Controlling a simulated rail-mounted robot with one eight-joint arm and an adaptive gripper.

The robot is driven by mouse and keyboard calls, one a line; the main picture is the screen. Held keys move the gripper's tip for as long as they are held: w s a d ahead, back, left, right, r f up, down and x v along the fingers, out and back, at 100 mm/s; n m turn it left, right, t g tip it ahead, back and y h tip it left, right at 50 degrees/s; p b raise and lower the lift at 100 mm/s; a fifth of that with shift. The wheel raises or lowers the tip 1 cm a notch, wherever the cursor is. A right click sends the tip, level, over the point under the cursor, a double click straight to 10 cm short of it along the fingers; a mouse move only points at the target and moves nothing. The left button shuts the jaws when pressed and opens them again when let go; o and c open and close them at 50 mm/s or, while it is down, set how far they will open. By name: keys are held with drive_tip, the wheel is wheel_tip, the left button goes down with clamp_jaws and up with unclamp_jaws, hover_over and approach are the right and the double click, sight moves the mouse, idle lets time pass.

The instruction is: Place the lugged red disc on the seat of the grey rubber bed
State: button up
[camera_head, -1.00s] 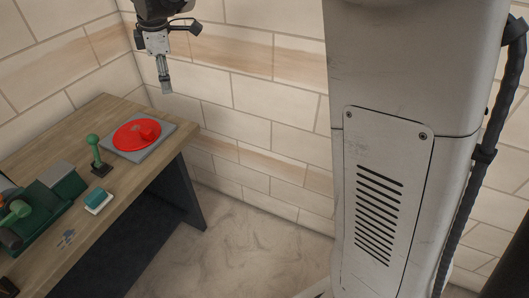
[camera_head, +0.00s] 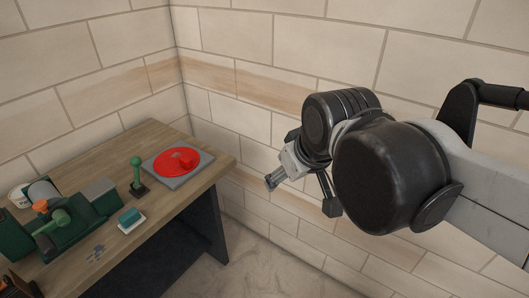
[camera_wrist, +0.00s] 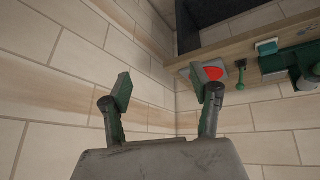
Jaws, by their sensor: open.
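The red disc (camera_head: 170,165) lies on the grey bed (camera_head: 183,182), a flat square slab near the bench's back right corner. A raised red lug stands on the disc's right part. Whether the disc is fully in its seat I cannot tell. My gripper (camera_head: 271,182) is to the right of the bench in the head view, empty and apart from the disc. In the wrist view my gripper (camera_wrist: 160,92) shows its two fingers spread wide. The red disc (camera_wrist: 213,73) appears there beyond the right finger, partly hidden by it.
The wooden bench (camera_head: 165,212) also holds a green-knobbed lever (camera_head: 137,172), a teal block on a white base (camera_head: 131,218) and a green machine (camera_head: 70,228) at left. Tiled walls (camera_head: 290,60) stand close behind the bench. The floor right of the bench is clear.

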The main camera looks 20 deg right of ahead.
drive_tip(key=s+f+m, duration=0.1)
drive_tip(key=s, duration=0.1)
drive_tip(key=s+d+f+m, duration=0.1)
drive_tip(key=s+f, duration=0.1)
drive_tip(key=shift+f+t, duration=0.15)
drive_tip(key=shift+t, duration=0.25)
wheel_tip(320, 180, down, 4)
drive_tip(key=b, duration=0.4)
drive_tip(key=shift+c, duration=0.3)
